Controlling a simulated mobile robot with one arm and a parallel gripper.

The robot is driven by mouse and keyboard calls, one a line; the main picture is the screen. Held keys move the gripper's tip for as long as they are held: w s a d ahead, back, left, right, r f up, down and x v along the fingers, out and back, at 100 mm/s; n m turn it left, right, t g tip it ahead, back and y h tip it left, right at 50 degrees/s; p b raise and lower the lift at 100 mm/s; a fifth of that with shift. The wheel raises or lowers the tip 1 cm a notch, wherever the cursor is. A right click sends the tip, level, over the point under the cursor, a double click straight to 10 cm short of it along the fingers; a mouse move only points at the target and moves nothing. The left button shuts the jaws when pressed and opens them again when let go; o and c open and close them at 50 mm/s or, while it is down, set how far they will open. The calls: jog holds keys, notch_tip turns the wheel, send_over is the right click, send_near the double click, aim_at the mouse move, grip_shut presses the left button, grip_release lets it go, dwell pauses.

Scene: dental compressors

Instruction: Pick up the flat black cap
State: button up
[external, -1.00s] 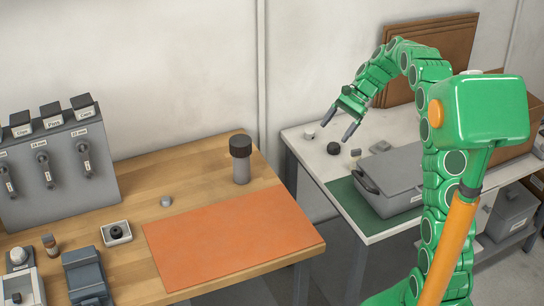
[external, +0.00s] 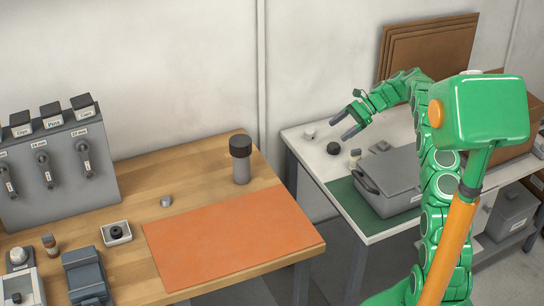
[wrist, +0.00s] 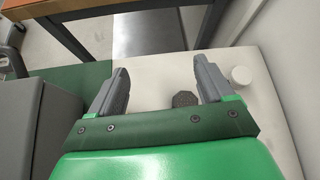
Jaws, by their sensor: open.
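A flat black cap (external: 333,148) lies on the white table top in the external view. In the wrist view a dark, many-sided flat piece (wrist: 185,100), which looks like the same cap, shows between the fingers, close to the right one. My gripper (external: 340,128) is open and empty, above the table near the cap. Its two grey fingers also show in the wrist view (wrist: 160,75), spread apart with white table top between them. I cannot tell the exact height of the fingertips above the cap.
A white round knob (external: 309,133) stands beside the cap, also right of my fingers in the wrist view (wrist: 241,76). Small parts (external: 355,153) and a grey case (external: 390,180) lie to the right. A green mat (external: 352,208) is in front. A wooden bench (external: 140,190) stands left.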

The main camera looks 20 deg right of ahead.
aim_at(335, 145)
jog(key=w+d+f+m, duration=0.1)
jog(key=d+f, duration=0.1)
jog(key=f, duration=0.1)
jog(key=d+f+m+t+y, duration=0.1)
jog(key=d+f, duration=0.2)
jog(key=w+d+f, duration=0.1)
jog(key=d+f, duration=0.1)
jog(key=f, duration=0.1)
jog(key=shift+w+d+f+m+t+y, duration=0.25)
jog(key=shift+w+m+t+y, duration=0.05)
jog(key=shift+m, duration=0.1)
jog(key=shift+x, duration=1.3)
jog(key=shift+w+a, duration=0.15)
jog(key=shift+a, duration=0.45)
jog(key=shift+w+a, duration=0.15)
jog(key=shift+a, duration=0.4)
jog(key=shift+x, duration=1.5)
jog(key=shift+r, duration=0.2)
jog(key=c, duration=1.1)
jog(key=shift+o, duration=0.2)
jog(key=shift+r, duration=0.15)
notch_tip(335, 145, up, 3)
jog(key=shift+s+r, duration=0.1)
jog(key=shift+r, duration=0.1)
jog(key=s+a+r, duration=0.2)
jog(key=s+r, duration=0.7)
jog(key=s, duration=0.4)
jog(key=shift+s, duration=0.25)
